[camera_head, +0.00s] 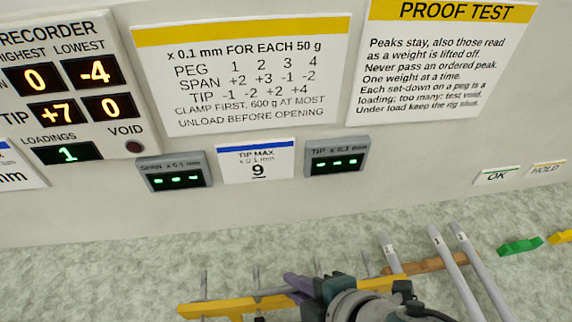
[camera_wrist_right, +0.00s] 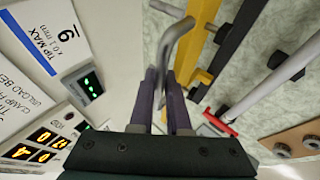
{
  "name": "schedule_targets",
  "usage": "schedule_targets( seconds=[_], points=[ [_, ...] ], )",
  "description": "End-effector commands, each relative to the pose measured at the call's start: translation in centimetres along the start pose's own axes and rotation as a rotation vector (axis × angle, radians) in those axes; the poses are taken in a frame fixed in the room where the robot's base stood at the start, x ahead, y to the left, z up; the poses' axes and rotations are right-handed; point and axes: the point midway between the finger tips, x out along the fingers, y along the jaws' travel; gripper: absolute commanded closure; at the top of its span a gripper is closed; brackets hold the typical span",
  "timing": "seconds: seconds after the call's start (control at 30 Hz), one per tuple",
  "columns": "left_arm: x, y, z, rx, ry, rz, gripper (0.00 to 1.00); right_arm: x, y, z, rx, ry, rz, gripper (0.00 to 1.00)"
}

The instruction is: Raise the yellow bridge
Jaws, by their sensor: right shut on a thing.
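The yellow bridge (camera_head: 205,308) is a long bar low in the head view, running left to right with upright grey pegs by it. My right gripper (camera_head: 297,287) covers part of it. In the right wrist view the yellow bar (camera_wrist_right: 203,22) runs beside a dark bar (camera_wrist_right: 238,45). My right gripper (camera_wrist_right: 164,105) has purple fingers shut on a grey bent rod (camera_wrist_right: 170,42). The rod shows in the head view (camera_head: 272,292) just above the yellow bar. I cannot tell whether it is fixed to the bridge. My left gripper is out of view.
Several numbered grey rods (camera_head: 447,258) lean at a brown rack (camera_head: 425,266) right of my gripper. A green piece (camera_head: 520,246) and a yellow piece (camera_head: 562,237) lie farther right. The wall behind holds the recorder (camera_head: 75,120) and two dashed displays (camera_head: 175,181) (camera_head: 337,162).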

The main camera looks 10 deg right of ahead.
Motion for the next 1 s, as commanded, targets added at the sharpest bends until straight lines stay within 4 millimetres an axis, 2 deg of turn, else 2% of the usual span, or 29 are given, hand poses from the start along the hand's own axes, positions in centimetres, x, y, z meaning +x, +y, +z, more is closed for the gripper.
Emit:
schedule_targets(
  seconds=[0.17, 0.2, 0.47, 0.87, 1.0],
  points=[
    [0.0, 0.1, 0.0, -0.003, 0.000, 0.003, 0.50, 0.0, -0.2, 0.0, -0.002, 0.000, -0.003, 1.00],
    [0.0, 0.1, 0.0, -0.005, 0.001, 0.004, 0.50, 0.0, -0.2, 0.0, -0.002, 0.000, -0.003, 0.84],
    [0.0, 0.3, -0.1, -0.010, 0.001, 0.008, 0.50, 0.0, -0.3, 0.0, -0.001, -0.001, -0.005, 0.55],
    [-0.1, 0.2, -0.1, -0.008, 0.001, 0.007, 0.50, -0.2, -0.6, 0.1, 0.000, -0.004, -0.011, 0.55],
    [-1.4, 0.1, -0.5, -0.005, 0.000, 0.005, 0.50, -1.8, -0.3, 0.1, 0.000, -0.005, -0.011, 0.55]
  ],
)
